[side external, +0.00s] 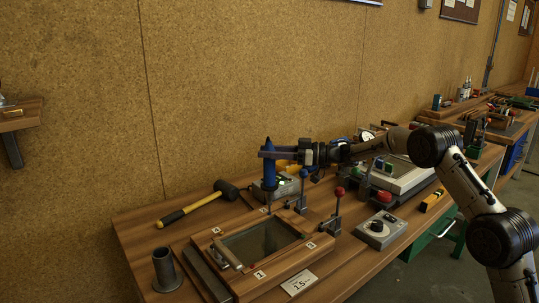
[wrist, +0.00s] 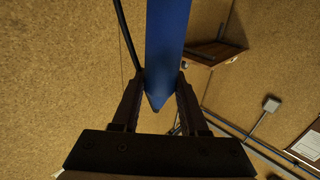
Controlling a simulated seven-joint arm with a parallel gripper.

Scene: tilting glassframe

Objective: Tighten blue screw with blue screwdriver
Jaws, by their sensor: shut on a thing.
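The blue screwdriver (side external: 269,182) stands about upright, its thin shaft pointing down at the far edge of the wooden glass frame (side external: 277,275). My gripper (side external: 268,155) is shut on its blue handle, above the frame. In the wrist view the blue screwdriver (wrist: 168,40) runs between the two fingers of my gripper (wrist: 161,82), its pointed handle end towards the camera. I cannot make out the blue screw; the tip's contact with anything is too small to tell.
A hammer (side external: 198,207) lies on the bench at left. A metal cup (side external: 166,270) stands at front left.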

